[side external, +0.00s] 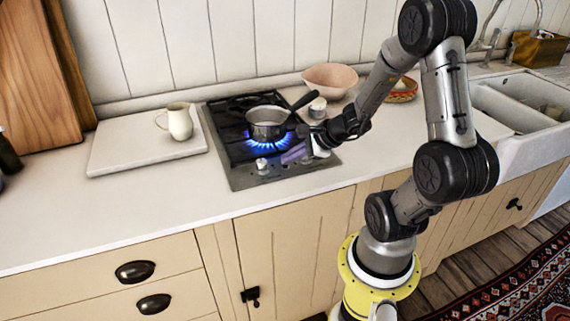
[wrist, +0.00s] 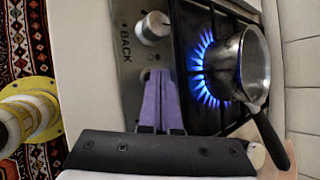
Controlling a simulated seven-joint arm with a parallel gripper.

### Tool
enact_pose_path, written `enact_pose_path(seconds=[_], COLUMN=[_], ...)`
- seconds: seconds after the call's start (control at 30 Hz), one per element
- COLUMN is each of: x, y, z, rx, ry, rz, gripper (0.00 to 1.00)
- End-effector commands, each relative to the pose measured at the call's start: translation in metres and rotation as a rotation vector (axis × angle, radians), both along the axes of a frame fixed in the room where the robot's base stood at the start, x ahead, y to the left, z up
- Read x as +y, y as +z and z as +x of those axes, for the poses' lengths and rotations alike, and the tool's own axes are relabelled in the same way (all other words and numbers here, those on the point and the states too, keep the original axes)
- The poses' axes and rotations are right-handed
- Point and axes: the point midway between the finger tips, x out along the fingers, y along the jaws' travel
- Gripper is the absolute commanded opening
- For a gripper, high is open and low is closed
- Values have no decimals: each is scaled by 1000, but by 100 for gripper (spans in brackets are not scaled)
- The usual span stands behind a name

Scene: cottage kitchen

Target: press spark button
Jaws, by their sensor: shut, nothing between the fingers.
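The steel hob (side external: 238,174) is set in the white worktop, with a ring of blue flame (side external: 268,144) under the saucepan (side external: 266,124). The flame also shows in the wrist view (wrist: 203,72). A white knob (side external: 262,165) stands on the hob's front panel; in the wrist view a white knob (wrist: 152,28) is beside the word "BACK". My gripper (side external: 288,157) is shut and empty, its purple fingers low over the front panel. In the wrist view its fingertips (wrist: 160,72) lie close to the panel. I cannot make out the spark button; the fingers may hide it. Contact is unclear.
The saucepan's dark handle (side external: 303,101) sticks out above my gripper. A white jar (side external: 317,107) and pink bowl (side external: 330,80) stand behind. A cream jug (side external: 180,121) sits on a white board (side external: 115,153) at left. The front worktop is clear.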

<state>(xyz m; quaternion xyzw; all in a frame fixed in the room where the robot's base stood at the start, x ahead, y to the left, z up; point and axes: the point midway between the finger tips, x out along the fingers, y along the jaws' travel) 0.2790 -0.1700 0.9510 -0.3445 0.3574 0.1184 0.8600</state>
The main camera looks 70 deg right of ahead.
Motion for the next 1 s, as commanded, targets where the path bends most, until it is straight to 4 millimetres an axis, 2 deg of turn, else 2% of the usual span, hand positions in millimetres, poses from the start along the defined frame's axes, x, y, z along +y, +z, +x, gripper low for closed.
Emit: enact_pose_path(seconds=[0.83,1.0], x=[0,0], y=[9,20], z=[0,0], rx=[1,-1], ry=[0,1], rz=[1,-1], gripper=[0,0])
